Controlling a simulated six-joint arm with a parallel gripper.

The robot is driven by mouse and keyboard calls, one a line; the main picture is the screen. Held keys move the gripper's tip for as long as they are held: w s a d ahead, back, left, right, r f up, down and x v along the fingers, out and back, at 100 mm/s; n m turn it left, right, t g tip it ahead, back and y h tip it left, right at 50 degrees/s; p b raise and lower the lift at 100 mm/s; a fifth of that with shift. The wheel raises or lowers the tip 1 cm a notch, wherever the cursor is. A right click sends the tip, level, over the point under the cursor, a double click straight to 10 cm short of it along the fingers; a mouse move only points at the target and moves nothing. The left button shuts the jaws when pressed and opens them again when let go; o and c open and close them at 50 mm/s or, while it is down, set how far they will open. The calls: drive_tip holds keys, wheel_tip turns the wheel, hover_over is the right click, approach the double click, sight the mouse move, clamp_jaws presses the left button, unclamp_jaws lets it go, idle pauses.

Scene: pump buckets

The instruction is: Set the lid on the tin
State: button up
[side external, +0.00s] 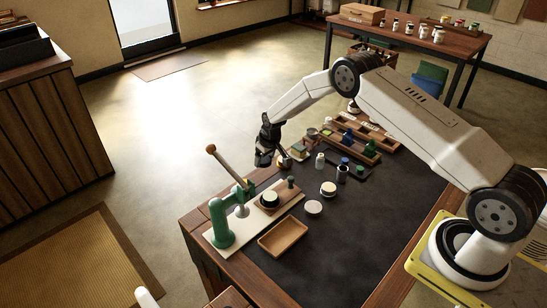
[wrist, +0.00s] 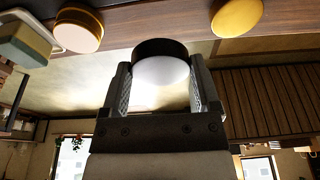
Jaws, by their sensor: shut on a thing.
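My gripper (side external: 264,159) is above the far left part of the dark work mat, pointing down. In the wrist view its two fingers (wrist: 160,72) are shut on a round, dark-rimmed piece with a pale face, which looks like the lid (wrist: 160,68). In the side view the held piece is hard to tell from the dark fingers. A short dark round tin with a pale top (side external: 269,200) sits on a wooden board beside the green press, nearer the camera than my gripper and apart from it. I cannot tell for sure that it is the task's tin.
A green hand press (side external: 222,222) with a raised lever stands on a pale base at the front left. An empty wooden tray (side external: 283,237) lies near it. White-topped round pots (side external: 328,188), small bottles (side external: 342,173) and wooden racks (side external: 352,146) stand farther back. The mat's right side is clear.

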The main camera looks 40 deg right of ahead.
drive_tip(key=shift+s+a+r, duration=0.2)
drive_tip(key=shift+s+a, duration=0.2)
drive_tip(key=shift+a, duration=0.05)
drive_tip(key=w+v, duration=0.1)
drive_tip(key=v, duration=0.2)
hover_over(270, 196)
drive_tip(key=shift+w+d+r, duration=0.1)
drive_tip(key=shift+w+d, duration=0.3)
drive_tip(key=shift+w, duration=0.05)
drive_tip(key=shift+s+a+r, duration=0.15)
drive_tip(key=shift+s+a, duration=0.15)
drive_tip(key=shift+s, duration=0.35)
drive_tip(key=shift+s+x, duration=0.2)
drive_tip(key=shift+x, duration=0.7)
drive_tip(key=shift+s+x, duration=0.25)
drive_tip(key=shift+x, duration=0.7)
drive_tip(key=shift+s+x, duration=0.2)
drive_tip(key=shift+x, duration=0.6)
drive_tip(key=shift+s+x, duration=0.2)
drive_tip(key=shift+x, duration=0.55)
idle(1.5)
drive_tip(key=o, duration=1)
